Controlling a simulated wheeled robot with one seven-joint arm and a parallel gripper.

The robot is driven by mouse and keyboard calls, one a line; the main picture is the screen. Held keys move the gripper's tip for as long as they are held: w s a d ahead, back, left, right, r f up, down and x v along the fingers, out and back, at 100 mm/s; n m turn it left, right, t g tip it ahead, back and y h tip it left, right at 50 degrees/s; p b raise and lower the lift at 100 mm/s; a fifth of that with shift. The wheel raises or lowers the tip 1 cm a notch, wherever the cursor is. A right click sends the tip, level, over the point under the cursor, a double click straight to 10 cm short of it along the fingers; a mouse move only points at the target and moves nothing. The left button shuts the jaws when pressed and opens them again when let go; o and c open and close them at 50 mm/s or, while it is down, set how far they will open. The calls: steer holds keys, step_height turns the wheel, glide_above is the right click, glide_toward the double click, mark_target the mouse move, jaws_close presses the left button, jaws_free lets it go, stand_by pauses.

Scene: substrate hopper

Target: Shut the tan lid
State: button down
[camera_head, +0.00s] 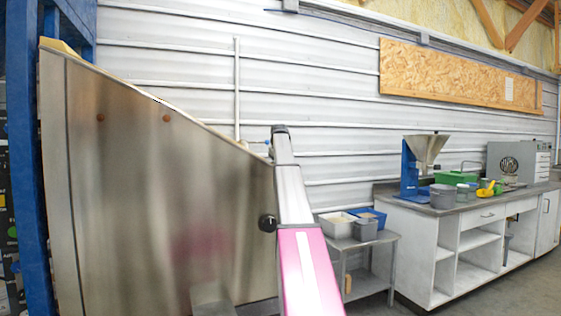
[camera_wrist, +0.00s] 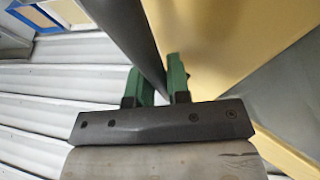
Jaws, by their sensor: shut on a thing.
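The tan lid (camera_wrist: 215,40) fills the upper right of the wrist view as a broad flat panel. In the head view only a thin tan edge (camera_head: 62,46) shows at the top left of the steel hopper (camera_head: 150,190), so how far the lid stands open cannot be told there. My gripper (camera_wrist: 157,78) has green fingers on either side of a dark grey bar (camera_wrist: 132,38) that runs along the lid's left edge. The gripper is shut on this bar. In the head view my gripper cannot be made out; my arm rises beside the hopper's right end.
A blue post (camera_head: 28,150) stands left of the hopper. A small metal table (camera_head: 365,245) with bins stands right of my arm. Farther right is a white workbench (camera_head: 470,215) with a blue-framed funnel machine (camera_head: 425,155). Floor is clear at the lower right.

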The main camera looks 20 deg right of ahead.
steer(key=shift+s+a+f, duration=0.15)
steer(key=shift+a+f, duration=0.05)
steer(key=shift+f, duration=0.2)
steer(key=c, duration=1.1)
jaws_free()
steer(key=v, duration=1)
steer(key=shift+r, duration=0.45)
steer(key=shift+d, duration=0.1)
